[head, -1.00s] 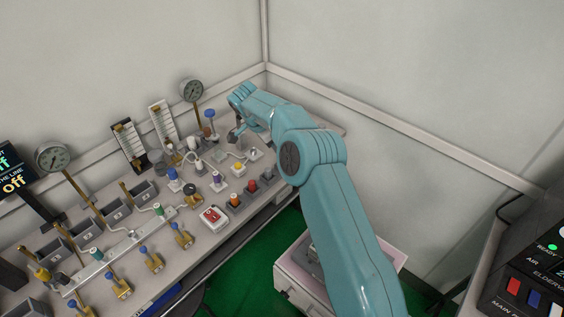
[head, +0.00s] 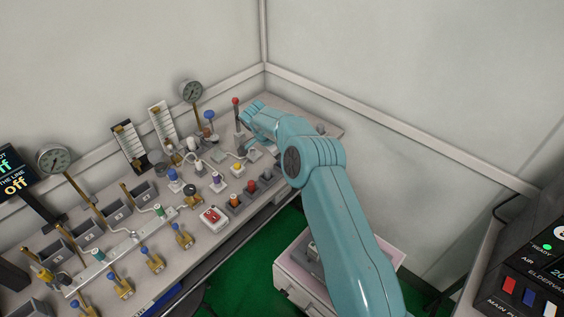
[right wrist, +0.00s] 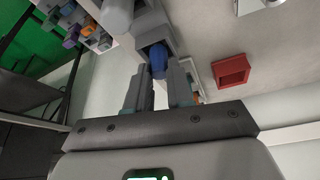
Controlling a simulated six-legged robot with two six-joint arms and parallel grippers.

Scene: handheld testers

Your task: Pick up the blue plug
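The blue plug (right wrist: 158,58) shows in the right wrist view, at the end of a grey block just past my fingertips. My right gripper (right wrist: 162,76) has its two fingers apart, with the plug between or just beyond the tips. I cannot tell whether the fingers touch it. In the head view my right arm reaches to the far right end of the bench, and its wrist hides the fingers and whatever is under them. My left gripper is not in view.
The bench (head: 226,232) holds valves, coloured plugs and gauges. A red-knobbed lever (head: 236,101) stands just left of my right wrist. A red square socket (right wrist: 231,71) lies right of the fingers in the wrist view. A drawer unit (head: 291,283) stands below.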

